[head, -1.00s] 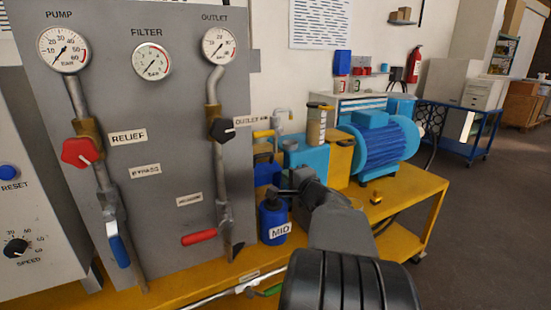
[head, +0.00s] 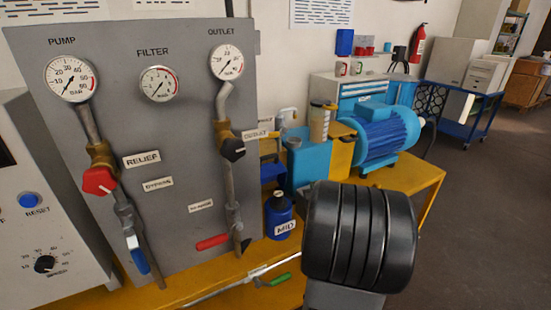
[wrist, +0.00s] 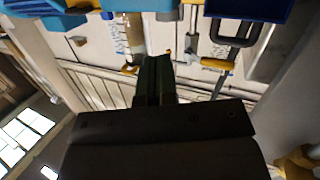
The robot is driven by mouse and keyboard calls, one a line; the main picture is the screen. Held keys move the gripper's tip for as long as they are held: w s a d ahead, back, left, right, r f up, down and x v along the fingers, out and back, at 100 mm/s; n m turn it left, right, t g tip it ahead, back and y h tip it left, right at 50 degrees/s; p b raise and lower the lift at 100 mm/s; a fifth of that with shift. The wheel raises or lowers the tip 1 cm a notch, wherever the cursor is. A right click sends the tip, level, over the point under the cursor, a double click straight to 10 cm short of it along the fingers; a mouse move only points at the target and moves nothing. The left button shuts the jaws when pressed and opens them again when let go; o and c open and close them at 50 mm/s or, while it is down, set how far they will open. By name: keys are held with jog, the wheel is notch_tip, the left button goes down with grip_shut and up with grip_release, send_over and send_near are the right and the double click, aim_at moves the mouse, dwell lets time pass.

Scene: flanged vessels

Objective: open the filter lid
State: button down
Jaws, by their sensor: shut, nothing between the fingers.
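A blue canister (head: 279,222) with a white MID label stands on the yellow bench, right of the grey panel's foot. It has a dark top (head: 279,197). The FILTER gauge (head: 159,84) is on the panel; I cannot tell for sure which part is the filter lid. In the wrist view my gripper (wrist: 157,72) shows its dark fingers together, shut and empty, pointing at pale surfaces and pipework. In the head view my black arm link hides the gripper, so its distance from the canister cannot be told.
A blue motor (head: 380,135) and blue tank (head: 309,162) stand behind my arm.

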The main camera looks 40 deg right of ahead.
jog(key=w+a+r+n+t+y, duration=0.2)
jog(key=a+n+t+y, duration=0.15)
jog(key=a+y, duration=0.2)
send_near(270, 158)
jog(key=shift+m+t, duration=0.25)
jog(key=shift+t, duration=0.1)
jog(key=w, duration=0.5)
jog(key=w+d, duration=0.1)
jog(key=w, duration=0.1)
jog(key=shift+w+d+f, duration=0.1)
jog(key=shift+w+f, duration=0.15)
